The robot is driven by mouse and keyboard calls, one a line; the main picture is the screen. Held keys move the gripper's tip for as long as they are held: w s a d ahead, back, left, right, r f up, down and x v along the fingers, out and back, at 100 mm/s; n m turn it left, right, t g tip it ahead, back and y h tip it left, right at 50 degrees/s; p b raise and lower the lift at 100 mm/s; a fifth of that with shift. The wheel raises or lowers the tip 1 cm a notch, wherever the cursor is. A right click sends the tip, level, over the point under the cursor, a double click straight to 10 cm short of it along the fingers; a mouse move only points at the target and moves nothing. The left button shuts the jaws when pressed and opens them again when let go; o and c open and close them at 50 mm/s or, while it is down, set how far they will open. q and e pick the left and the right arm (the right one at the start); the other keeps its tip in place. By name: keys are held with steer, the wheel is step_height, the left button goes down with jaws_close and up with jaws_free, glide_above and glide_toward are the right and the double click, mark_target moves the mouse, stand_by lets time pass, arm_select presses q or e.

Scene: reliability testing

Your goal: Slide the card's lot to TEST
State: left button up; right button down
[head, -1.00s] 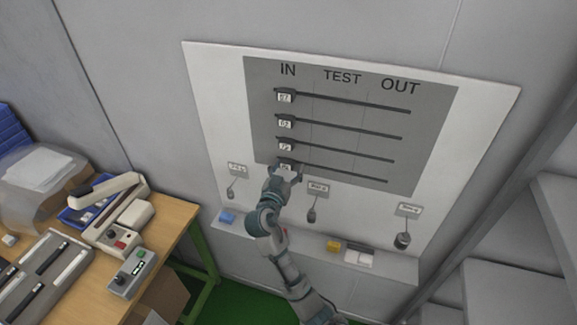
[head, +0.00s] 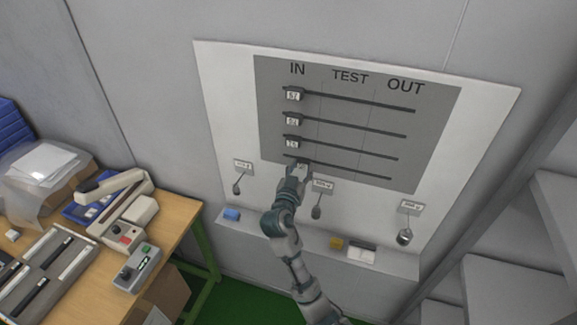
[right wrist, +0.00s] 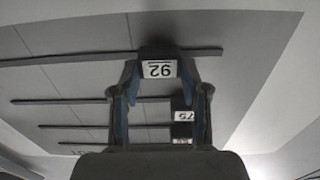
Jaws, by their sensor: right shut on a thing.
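The wall board (head: 425,130) has IN, TEST and OUT columns and several dark horizontal rails. Three sliders with number labels (head: 292,95) (head: 291,120) (head: 291,143) stand at the left ends of the upper rails under IN. My right gripper (head: 300,170) is at the lowest rail and mostly hides its slider. In the right wrist view the gripper (right wrist: 158,85) is shut on this slider (right wrist: 158,68), whose upside-down label seems to read 92. It sits a little toward TEST from the other sliders. A small white card (head: 361,256) lies on the ledge, unreadable. My left gripper is out of view.
Hanging knobs with tags (head: 238,187) (head: 316,211) (head: 404,236) are below the rails. A cluttered wooden table (head: 170,215) stands left. The lowest rail (head: 360,175) is clear to the right.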

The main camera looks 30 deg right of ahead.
steer(key=p, duration=0.1)
glide_toward(336, 165)
steer(key=x, duration=0.5)
steer(key=shift+d, duration=0.2)
steer(key=shift+w, duration=0.1)
steer(key=shift+a, duration=0.1)
